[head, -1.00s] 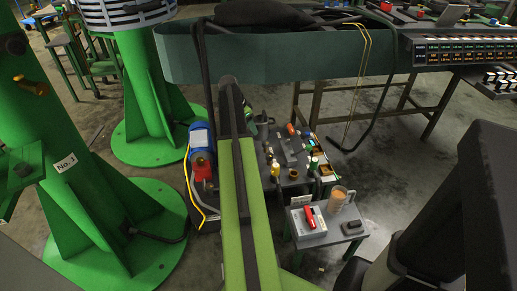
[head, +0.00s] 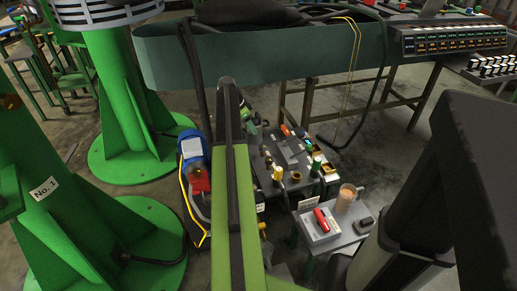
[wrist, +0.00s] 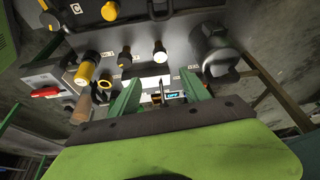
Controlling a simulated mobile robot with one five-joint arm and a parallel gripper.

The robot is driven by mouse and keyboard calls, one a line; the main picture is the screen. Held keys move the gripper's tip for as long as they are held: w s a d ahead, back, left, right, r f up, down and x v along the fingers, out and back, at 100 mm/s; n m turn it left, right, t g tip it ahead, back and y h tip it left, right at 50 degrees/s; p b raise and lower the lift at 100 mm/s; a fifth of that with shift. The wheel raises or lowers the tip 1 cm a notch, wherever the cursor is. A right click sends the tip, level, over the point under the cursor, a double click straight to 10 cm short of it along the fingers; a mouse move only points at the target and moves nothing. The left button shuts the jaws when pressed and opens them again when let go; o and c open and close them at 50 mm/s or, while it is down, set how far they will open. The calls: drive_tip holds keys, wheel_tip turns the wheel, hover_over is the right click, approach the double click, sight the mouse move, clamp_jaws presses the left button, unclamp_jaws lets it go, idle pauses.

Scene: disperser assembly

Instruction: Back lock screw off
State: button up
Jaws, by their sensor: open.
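A dark bench unit (head: 262,172) with several knobs and small parts stands beyond my arm in the head view. The same unit's face fills the upper part of the wrist view, with black knobs (wrist: 125,58), a yellow cylinder (wrist: 86,70) and a large dark cylinder (wrist: 214,50). My gripper (wrist: 161,77) is open, with its two green fingers apart in front of this face. A thin upright rod (wrist: 158,92) and a small blue-lit display (wrist: 176,96) show between the fingers. I cannot tell which part is the back lock screw. My gripper is not distinguishable in the head view.
A blue motor (head: 193,148) sits left of my arm. A green column (head: 50,155) stands at left. A dark green beam (head: 270,58) crosses behind.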

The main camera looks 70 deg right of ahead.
sight(262, 146)
drive_tip(key=b+x, duration=1.3)
drive_tip(key=x, duration=0.2)
drive_tip(key=shift+w+f, duration=0.1)
drive_tip(key=shift+f, duration=0.2)
drive_tip(key=shift+r, duration=0.1)
